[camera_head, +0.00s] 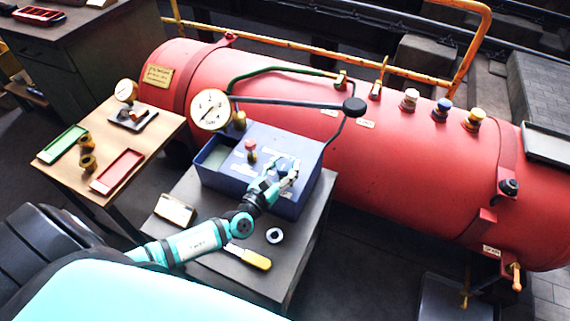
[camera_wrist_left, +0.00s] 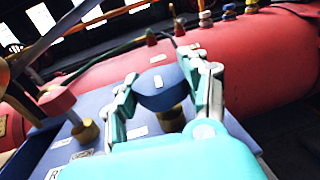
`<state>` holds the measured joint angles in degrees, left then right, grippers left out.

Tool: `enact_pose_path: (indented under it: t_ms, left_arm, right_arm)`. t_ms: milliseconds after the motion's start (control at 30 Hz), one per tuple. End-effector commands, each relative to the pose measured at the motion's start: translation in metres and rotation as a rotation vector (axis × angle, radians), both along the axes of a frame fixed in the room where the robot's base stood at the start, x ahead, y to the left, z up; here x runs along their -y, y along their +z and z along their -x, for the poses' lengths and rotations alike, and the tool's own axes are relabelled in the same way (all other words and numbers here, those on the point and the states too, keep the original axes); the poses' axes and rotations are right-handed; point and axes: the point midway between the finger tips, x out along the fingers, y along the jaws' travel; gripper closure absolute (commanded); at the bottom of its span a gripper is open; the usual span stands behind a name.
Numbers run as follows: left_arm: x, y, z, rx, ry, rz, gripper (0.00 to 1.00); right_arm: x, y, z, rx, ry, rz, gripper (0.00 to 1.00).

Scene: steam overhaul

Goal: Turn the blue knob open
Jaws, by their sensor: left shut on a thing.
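The blue knob (camera_wrist_left: 158,92) sits on a brass stem on the blue box (camera_head: 228,140). In the left wrist view it lies between the two fingers of my left gripper (camera_wrist_left: 165,86), one finger against each side. In the head view my left gripper (camera_head: 285,172) is over the right part of the box top and covers the knob. My left gripper is shut on the knob. A red knob (camera_head: 251,148) stands on the box to the left; it also shows in the left wrist view (camera_wrist_left: 58,102). My right gripper is not in view.
A large red boiler (camera_head: 400,140) lies behind the box. A pressure gauge (camera_head: 211,110) and a dark bar (camera_head: 290,100) rise over the box. A yellow-handled tool (camera_head: 255,259) and a dark ring (camera_head: 275,236) lie on the grey table (camera_head: 195,235). A wooden table (camera_head: 155,140) stands left.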

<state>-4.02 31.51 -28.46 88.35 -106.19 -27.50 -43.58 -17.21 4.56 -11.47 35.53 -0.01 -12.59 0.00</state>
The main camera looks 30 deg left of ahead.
Motion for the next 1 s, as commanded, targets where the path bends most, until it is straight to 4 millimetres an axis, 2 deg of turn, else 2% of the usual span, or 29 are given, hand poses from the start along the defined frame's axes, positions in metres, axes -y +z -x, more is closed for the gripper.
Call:
enact_pose_path:
  t_ms: [33, 200, 567, 667, 1000]
  left_arm:
    - [0.000, 0.000, 0.000, 0.000, 0.000, -0.001, 0.52]
    - [0.000, 0.000, 0.000, 0.000, -0.001, 0.000, 0.30]
    - [0.000, -0.001, 0.006, -0.002, -0.002, -0.001, 0.29]
    - [-0.002, -0.001, 0.019, -0.003, -0.002, -0.001, 0.29]
    - [-0.007, -0.001, 0.089, -0.005, -0.003, -0.001, 0.29]
  right_arm:
    - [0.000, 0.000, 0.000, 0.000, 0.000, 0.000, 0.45]
    - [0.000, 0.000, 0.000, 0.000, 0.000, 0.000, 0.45]
    - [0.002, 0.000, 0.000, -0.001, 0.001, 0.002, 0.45]
    - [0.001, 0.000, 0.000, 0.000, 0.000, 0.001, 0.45]
    - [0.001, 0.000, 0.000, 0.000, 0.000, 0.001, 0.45]
